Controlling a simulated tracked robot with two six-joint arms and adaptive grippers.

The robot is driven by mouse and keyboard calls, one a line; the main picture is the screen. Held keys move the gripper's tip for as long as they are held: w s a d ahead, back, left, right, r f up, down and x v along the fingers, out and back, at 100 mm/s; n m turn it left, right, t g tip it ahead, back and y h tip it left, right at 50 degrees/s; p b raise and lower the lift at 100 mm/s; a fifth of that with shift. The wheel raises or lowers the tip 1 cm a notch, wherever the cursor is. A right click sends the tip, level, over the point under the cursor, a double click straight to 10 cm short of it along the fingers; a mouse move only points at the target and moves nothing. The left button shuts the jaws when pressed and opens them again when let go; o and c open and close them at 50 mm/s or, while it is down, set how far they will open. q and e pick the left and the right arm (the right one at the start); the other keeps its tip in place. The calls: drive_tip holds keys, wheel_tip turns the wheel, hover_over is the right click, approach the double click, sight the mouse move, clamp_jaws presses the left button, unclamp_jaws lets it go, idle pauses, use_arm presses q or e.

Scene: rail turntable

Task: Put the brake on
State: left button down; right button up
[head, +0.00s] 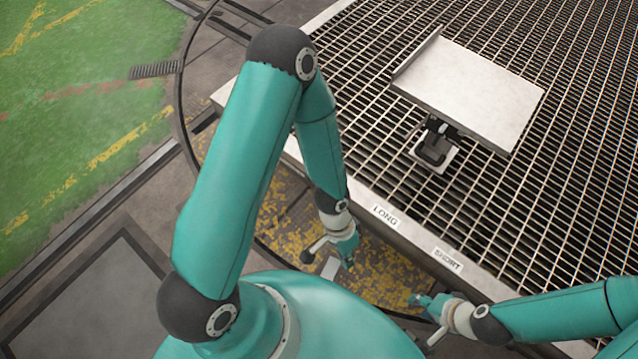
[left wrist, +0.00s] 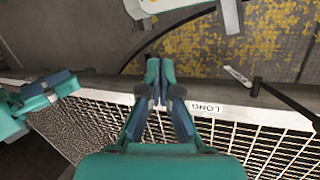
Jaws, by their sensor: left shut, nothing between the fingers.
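A lever with a dark round knob (head: 307,257) stands just left of my left gripper (head: 350,264) in the head view; part of its stem is hidden behind my wrist. In the left wrist view, a black bar (left wrist: 285,99) with a pale plate (left wrist: 237,77) at its end lies to the right of my left gripper (left wrist: 160,72), apart from it. Neither view shows a brake label. My left gripper is shut and empty, pointing down beside the grating's edge. My right gripper (head: 416,303) is low near the SHORT label; its opening is unclear.
A grated deck (head: 585,215) with LONG (head: 385,216) and SHORT (head: 447,260) labels on its edge lies ahead. A tilted metal plate (head: 475,90) stands on it. Worn yellow floor (head: 275,225) lies below; green floor (head: 70,110) is at the left.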

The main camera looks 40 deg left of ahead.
use_arm(q)
drive_tip(key=w+a+f+m+g+y+b, duration=0.1)
drive_tip(key=w+a+f+m+y+b, duration=0.15)
drive_tip(key=f+m+b, duration=0.25)
drive_tip(key=w+a+f+m+y+b, duration=0.2)
drive_tip(key=a+f+m+y+b, duration=0.1)
drive_tip(key=f+m+b, duration=0.2)
drive_tip(key=w+a+r+m+t+y+b, duration=0.2)
drive_tip(key=w+m+y+b, duration=0.1)
drive_tip(key=w, duration=0.3)
drive_tip(key=w+a+r+m+t+y+b, duration=0.2)
drive_tip(key=w+a+r+t+y+b, duration=0.1)
drive_tip(key=w+y+b, duration=0.2)
drive_tip(key=w, duration=0.2)
drive_tip(key=shift+w+a+r+m, duration=0.25)
drive_tip(key=shift+w+m, duration=0.05)
drive_tip(key=shift+m, duration=0.1)
use_arm(e)
wheel_tip(320, 180, down, 21)
use_arm(q)
drive_tip(key=shift+y, duration=0.25)
drive_tip(key=b+x, duration=0.3)
drive_tip(key=x, duration=1.1)
drive_tip(key=shift+f, duration=0.1)
use_arm(e)
wheel_tip(320, 180, down, 3)
drive_tip(key=shift+f, duration=0.2)
